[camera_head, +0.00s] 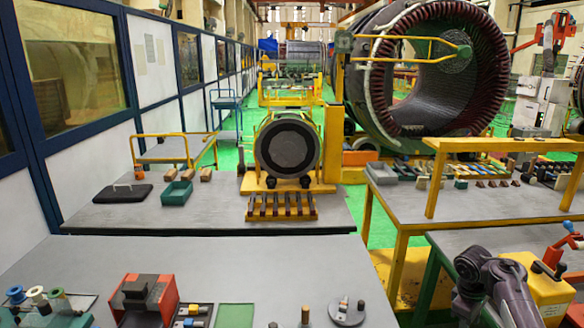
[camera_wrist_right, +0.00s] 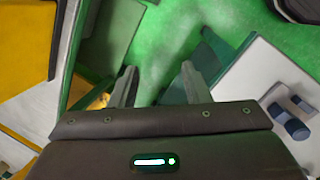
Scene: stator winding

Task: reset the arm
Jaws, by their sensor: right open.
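My right arm (camera_head: 495,285) shows at the lower right of the head view, dark grey and bent, beside the workbench on the right. Its gripper cannot be made out there. In the right wrist view my right gripper (camera_wrist_right: 160,82) is open. Its two grey fingers stand apart with nothing between them, and green floor shows behind them. My left arm and left gripper are not in the head view.
A grey front table (camera_head: 200,258) holds a red-black device (camera_head: 146,298), several spools and small parts. Behind it, another table (camera_head: 110,218) carries a round stator-like unit (camera_head: 287,148). Yellow-framed workbenches stand at right. In the wrist view a white box-like surface (camera_wrist_right: 250,88) lies right of the fingers.

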